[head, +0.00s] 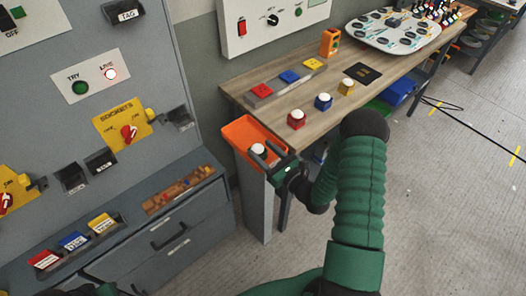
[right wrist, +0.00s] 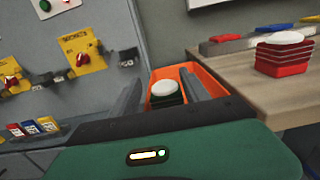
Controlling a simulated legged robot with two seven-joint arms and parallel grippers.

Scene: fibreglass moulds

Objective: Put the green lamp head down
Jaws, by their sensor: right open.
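The green lamp head, with a white dome (head: 258,149) over a dark body, sits in the orange tray (head: 240,130) at the table's left end. In the right wrist view its dome (right wrist: 165,88) and dark green base show between the fingers, with the orange tray around it. My right gripper (head: 264,154) is open, its fingers on either side of the lamp head. I cannot tell whether they touch it. Of my left arm, only a small green and dark part shows at the bottom left edge; its jaws cannot be made out.
Red (head: 297,119), blue (head: 323,102) and yellow (head: 346,87) lamp heads with white domes stand on the wooden table (head: 270,105). A grey panel with sockets and tags (head: 80,90) rises at the left, above grey drawers (head: 180,240). Open floor lies at the right.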

